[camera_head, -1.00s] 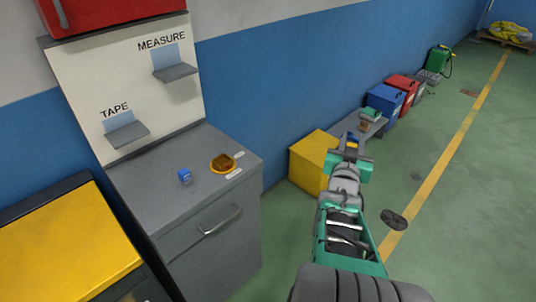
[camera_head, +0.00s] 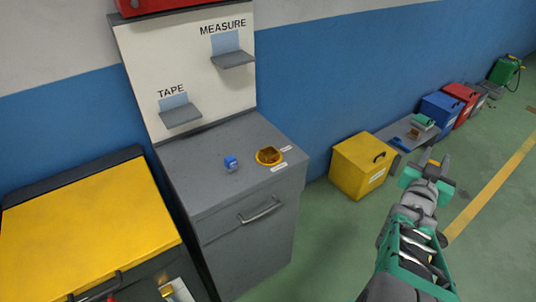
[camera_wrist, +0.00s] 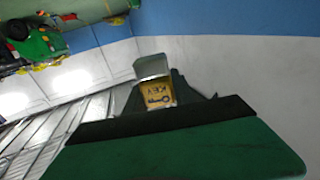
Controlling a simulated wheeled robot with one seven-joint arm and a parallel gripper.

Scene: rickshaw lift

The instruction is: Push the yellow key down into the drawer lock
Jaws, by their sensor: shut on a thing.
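The yellow key (camera_wrist: 158,92), a block marked KEY, sits between the fingers in the wrist view, with a pale grey plate above it. My gripper (camera_head: 437,168) is shut on it, over the floor at the right in the head view, well apart from both cabinets. In that view the key is too small to make out. A grey cabinet (camera_head: 250,232) with a drawer handle (camera_head: 261,210) stands in the middle. A yellow-topped cabinet (camera_head: 90,225) stands at the left, its front partly cut off. I cannot make out the drawer lock.
A yellow box (camera_head: 360,167) and a low grey shelf stand along the wall. Green floor lies free in front of the yellow box.

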